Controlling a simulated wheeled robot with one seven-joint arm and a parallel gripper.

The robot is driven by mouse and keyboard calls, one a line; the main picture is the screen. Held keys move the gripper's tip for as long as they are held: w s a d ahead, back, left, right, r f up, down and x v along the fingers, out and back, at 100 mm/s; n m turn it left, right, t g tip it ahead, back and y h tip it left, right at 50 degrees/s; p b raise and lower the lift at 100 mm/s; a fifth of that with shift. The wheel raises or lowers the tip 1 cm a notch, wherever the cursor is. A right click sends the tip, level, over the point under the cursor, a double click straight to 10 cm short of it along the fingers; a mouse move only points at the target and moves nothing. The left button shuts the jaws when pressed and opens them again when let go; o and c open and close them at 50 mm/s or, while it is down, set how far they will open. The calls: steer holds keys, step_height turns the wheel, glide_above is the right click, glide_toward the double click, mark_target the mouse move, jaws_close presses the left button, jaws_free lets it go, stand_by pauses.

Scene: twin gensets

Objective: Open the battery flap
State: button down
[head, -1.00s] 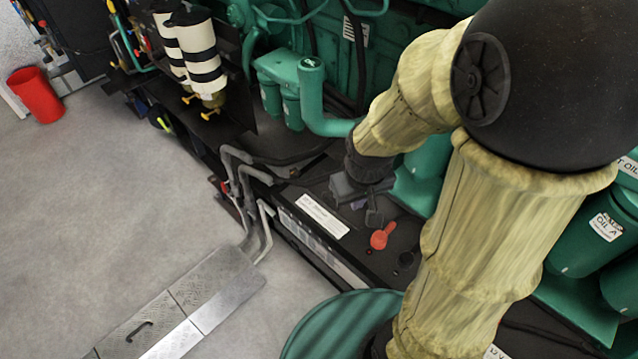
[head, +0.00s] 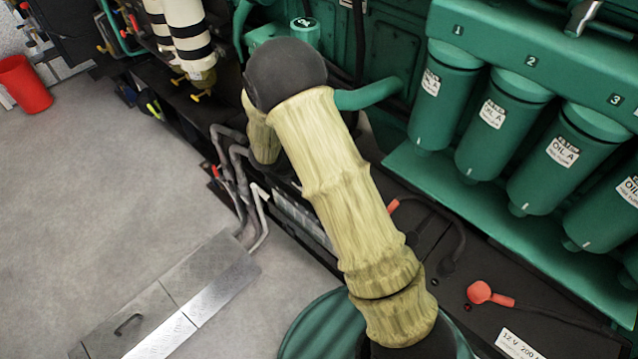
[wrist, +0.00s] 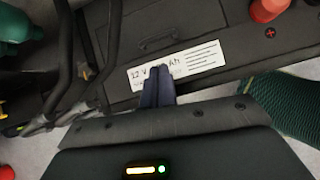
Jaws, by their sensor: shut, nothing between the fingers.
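A black battery with a flat dark top (wrist: 225,30) fills the upper middle of the wrist view. A white label (wrist: 200,62) reading "12 V ... Ah" lies along its near edge. I cannot tell whether the fingertips touch the battery. In the head view my arm hides the gripper and much of this battery.
A red terminal cap (wrist: 268,8) stands on the battery. Grey pipes (head: 240,175) rise at its left end. Green oil filters (head: 505,120) hang behind, and another red cap (head: 480,292) sits at right. A metal floor cover (head: 165,300) and bare floor lie left.

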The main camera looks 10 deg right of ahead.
steer(key=shift+w+a+f+n, duration=0.45)
steer(key=shift+w+f+n, duration=0.05)
steer(key=shift+f+n, duration=0.15)
steer(key=shift+f, duration=0.1)
steer(key=x, duration=1)
steer(key=shift+w+d, duration=0.1)
steer(key=shift+w, duration=0.05)
steer(key=shift+d+r+p, duration=0.15)
steer(key=shift+r+p, duration=0.3)
steer(key=shift+p, duration=0.25)
steer(key=shift+r+p, duration=0.1)
steer(key=shift+p, duration=0.2)
steer(key=shift+w, duration=0.1)
steer(key=shift+y+p, duration=0.3)
steer(key=shift+p, duration=0.05)
